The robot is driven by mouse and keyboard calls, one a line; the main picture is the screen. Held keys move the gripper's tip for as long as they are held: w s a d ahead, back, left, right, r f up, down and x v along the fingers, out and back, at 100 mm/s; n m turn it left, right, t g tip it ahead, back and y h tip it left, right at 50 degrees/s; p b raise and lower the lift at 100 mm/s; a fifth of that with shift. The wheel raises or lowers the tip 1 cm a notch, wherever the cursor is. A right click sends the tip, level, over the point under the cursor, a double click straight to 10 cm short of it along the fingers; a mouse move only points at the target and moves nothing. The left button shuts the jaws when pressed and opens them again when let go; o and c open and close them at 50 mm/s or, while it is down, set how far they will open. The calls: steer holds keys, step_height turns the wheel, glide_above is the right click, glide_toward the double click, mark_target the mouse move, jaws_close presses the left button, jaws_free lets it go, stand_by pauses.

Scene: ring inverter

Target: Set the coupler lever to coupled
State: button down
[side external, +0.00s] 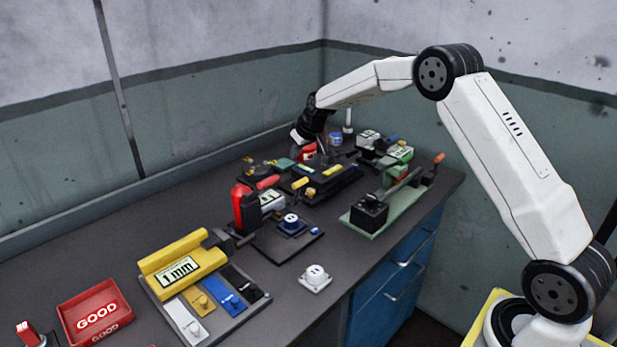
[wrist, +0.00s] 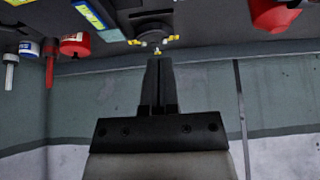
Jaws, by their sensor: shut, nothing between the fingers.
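I cannot tell for sure which part is the coupler lever. In the side view, a dark lever with an orange tip (side external: 439,158) rises from a green-based device at the right. A yellow-orange handle (side external: 300,184) and a red handle (side external: 268,182) stand nearer the middle. My gripper (wrist: 158,62) is shut and empty in the wrist view. Its fingertips appear just below a dark round fixture with yellow prongs (wrist: 152,39); I cannot tell whether they touch. In the side view my gripper is at the far end of the bench, its fingers small and partly lost among the devices.
A black device with yellow labels (side external: 325,180) and a red can (side external: 307,151) stand near my gripper. The wall runs close behind the bench.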

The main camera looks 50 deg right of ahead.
mark_target(298, 192)
steer(key=shift+w+f, duration=0.1)
steer(key=shift+f, duration=3.75)
